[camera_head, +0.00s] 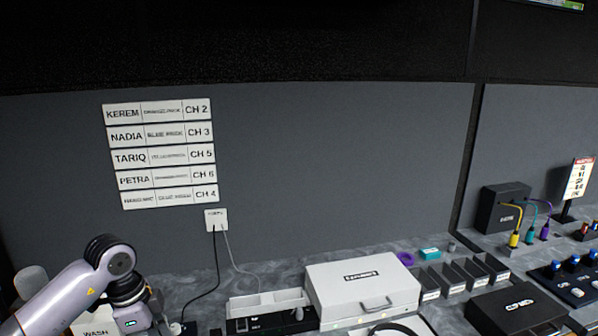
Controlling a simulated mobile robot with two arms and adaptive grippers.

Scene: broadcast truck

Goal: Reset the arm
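My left arm (95,280) comes in from the lower left, bent at a dark joint, with its wrist low over the bench. Its gripper is below the bottom edge and out of the picture. My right arm and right gripper do not show.
A white case (362,288) with a handle stands on the bench. Left of it is a white tray (268,303). Dark slots (462,276) and a black box (514,309) are to the right. A wall outlet (216,219) has two cables hanging to the bench. Name strips (160,155) hang above.

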